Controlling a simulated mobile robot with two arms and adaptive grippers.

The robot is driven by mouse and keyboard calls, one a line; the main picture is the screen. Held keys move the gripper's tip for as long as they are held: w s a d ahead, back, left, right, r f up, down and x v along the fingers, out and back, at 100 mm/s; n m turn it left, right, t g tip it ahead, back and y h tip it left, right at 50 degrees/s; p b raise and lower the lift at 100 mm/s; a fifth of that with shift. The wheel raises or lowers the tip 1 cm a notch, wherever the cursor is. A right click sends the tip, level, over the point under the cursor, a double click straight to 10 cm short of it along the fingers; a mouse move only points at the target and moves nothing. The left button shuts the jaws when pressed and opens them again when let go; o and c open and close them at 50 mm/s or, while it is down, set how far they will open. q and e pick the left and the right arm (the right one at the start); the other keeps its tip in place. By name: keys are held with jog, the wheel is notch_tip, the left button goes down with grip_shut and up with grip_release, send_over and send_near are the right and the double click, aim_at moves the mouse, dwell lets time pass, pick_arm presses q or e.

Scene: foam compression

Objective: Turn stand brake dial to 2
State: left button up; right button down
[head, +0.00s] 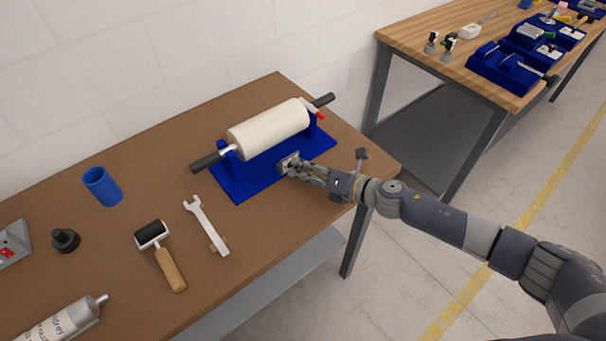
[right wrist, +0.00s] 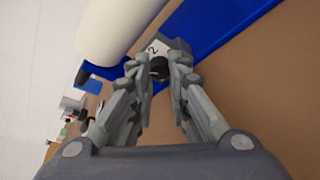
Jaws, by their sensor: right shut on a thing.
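The blue stand (head: 238,183) sits on the brown table and carries a cream roller (head: 268,129) with black handles at both ends. The brake dial has a pale plate (head: 283,160) on the stand's front side. In the right wrist view, the dial's dark knob (right wrist: 159,66) is between my fingertips, and a "2" shows on the plate (right wrist: 153,47) just beyond it. My right gripper (head: 291,166) is shut on the knob; it also shows in the right wrist view (right wrist: 160,72). The fingers hide part of the dial, and I cannot tell where its pointer is. My left gripper is not in view.
A wrench (head: 206,226), a small hand roller (head: 160,255), a blue cup (head: 102,187), a black knob-like part (head: 65,240) and a tube (head: 62,328) lie left of the stand. A second table (head: 420,48) with blue fixtures stands at the back right.

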jog(key=shift+s+f+m+y+b, duration=0.1)
jog(key=shift+f+m+y+b, duration=0.2)
jog(key=shift+m+b, duration=0.3)
jog(key=c, duration=1.6)
grip_release()
jog(key=shift+o, duration=0.7)
jog(key=shift+r, duration=0.1)
jog(key=shift+v, duration=3.95)
